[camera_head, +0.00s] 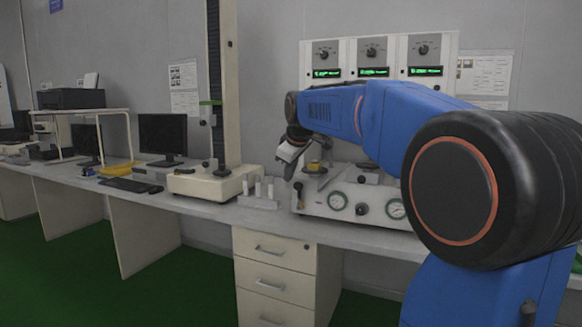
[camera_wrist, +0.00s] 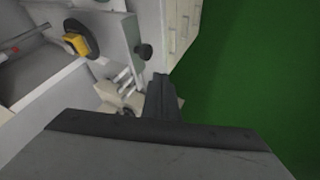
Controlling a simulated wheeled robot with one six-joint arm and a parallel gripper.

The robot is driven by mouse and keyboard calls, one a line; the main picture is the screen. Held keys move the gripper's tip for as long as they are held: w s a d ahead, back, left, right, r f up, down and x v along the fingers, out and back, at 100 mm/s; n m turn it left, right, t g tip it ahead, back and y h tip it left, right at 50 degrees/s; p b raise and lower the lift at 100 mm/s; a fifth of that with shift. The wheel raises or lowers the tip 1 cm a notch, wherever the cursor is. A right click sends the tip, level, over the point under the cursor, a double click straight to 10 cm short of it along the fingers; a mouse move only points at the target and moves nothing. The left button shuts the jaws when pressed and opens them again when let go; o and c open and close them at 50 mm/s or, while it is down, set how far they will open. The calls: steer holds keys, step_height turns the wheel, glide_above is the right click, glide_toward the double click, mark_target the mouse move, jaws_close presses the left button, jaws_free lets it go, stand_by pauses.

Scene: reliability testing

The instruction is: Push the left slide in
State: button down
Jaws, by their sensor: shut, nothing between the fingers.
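The white bench device (camera_head: 345,192) with round gauges stands on the long bench. On its left end are a yellow part on a black disc (camera_head: 314,166) and a black knob (camera_head: 298,186). I cannot tell for sure which part is the left slide. My gripper (camera_head: 288,166) is at the device's left end, pointing down. Its dark fingers (camera_wrist: 162,90) are shut and empty, below the knob in the wrist view. Contact cannot be told.
A small rack with white cylinders (camera_head: 258,190) stands left of the device, close to my fingers in the wrist view. Farther left is a tall column stand (camera_head: 212,180). Control boxes (camera_head: 372,58) hang above. Drawers (camera_head: 273,280) are below the bench.

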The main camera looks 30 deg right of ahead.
mark_target(311, 163)
steer(key=w+d+f, duration=0.3)
steer(key=w, duration=0.2)
steer(key=shift+d, duration=0.4)
steer(key=shift+d+f, duration=0.1)
steer(key=w+d, duration=0.3)
steer(key=d, duration=0.1)
steer(key=w+d, duration=0.4)
steer(key=d, duration=0.1)
steer(key=w+d, duration=0.3)
steer(key=d, duration=0.1)
steer(key=shift+w+d, duration=0.35)
steer(key=shift+d, duration=0.05)
steer(key=shift+r, duration=0.2)
